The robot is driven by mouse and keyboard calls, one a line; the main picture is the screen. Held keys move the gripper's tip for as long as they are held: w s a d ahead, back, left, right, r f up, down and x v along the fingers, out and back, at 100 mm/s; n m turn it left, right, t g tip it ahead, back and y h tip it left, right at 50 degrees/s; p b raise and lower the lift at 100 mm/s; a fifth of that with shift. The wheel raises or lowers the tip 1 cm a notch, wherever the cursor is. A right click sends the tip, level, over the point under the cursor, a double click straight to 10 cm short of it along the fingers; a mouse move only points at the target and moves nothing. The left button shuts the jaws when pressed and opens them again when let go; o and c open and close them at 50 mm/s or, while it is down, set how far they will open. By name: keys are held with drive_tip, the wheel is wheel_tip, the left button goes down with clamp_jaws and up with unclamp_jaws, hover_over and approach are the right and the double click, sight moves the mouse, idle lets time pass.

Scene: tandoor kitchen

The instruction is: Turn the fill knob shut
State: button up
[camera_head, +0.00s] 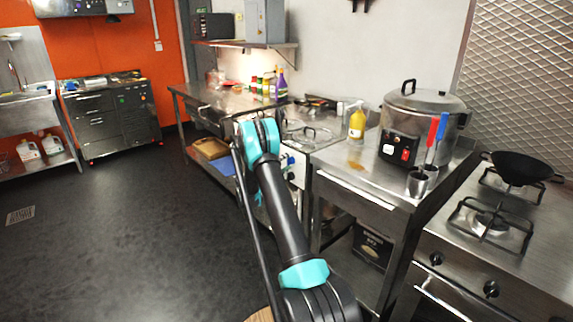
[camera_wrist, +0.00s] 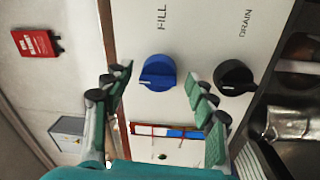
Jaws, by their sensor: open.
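The blue fill knob (camera_wrist: 157,73) sits on a pale panel (camera_wrist: 200,30) below the printed word FILL in the wrist view. A raised grip bar crosses its face. My gripper (camera_wrist: 159,82) is open, with one green-padded finger left of the knob and the other to its right. The knob shows between the fingertips; I cannot tell whether either finger touches it. In the head view my arm reaches toward the white-fronted unit (camera_head: 296,168) at the counter, and the arm largely hides the gripper.
A black drain knob (camera_wrist: 235,77) sits just right of the right finger. A metal counter (camera_head: 365,175) with a large steel pot (camera_head: 425,108) stands right of the unit. A stove (camera_head: 490,250) is at far right. The dark floor (camera_head: 120,220) at left is clear.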

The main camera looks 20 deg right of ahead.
drive_tip(key=v, duration=1.2)
drive_tip(key=shift+d, duration=0.1)
